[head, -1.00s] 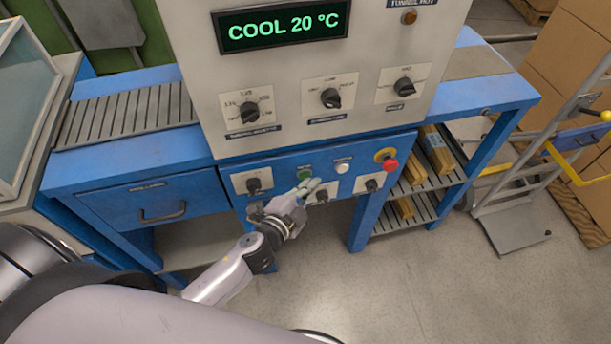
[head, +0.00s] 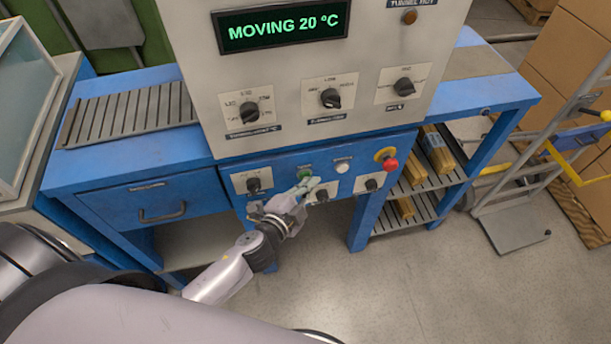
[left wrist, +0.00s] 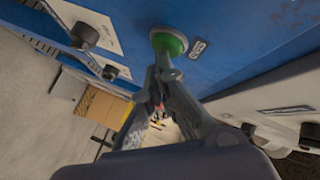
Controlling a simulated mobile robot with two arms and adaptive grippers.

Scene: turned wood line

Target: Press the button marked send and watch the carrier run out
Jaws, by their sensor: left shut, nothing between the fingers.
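The green send button (head: 305,174) is on the blue front panel below the white control cabinet. The left wrist view shows the green button (left wrist: 168,43) close up, beside a label reading SEND (left wrist: 197,48). My left gripper (head: 309,185) is shut and empty, with its fingertips at the button. In the wrist view the fingertips (left wrist: 165,72) appear to touch the button's lower edge. The display (head: 282,25) reads MOVING 20 °C. A slatted bed (head: 128,112) lies left of the cabinet; I cannot make out a separate carrier. My right gripper is not in view.
A white button (head: 342,167) and a red emergency stop (head: 390,165) sit right of the green button. A hand truck (head: 515,222) and cardboard boxes (head: 570,75) stand at the right.

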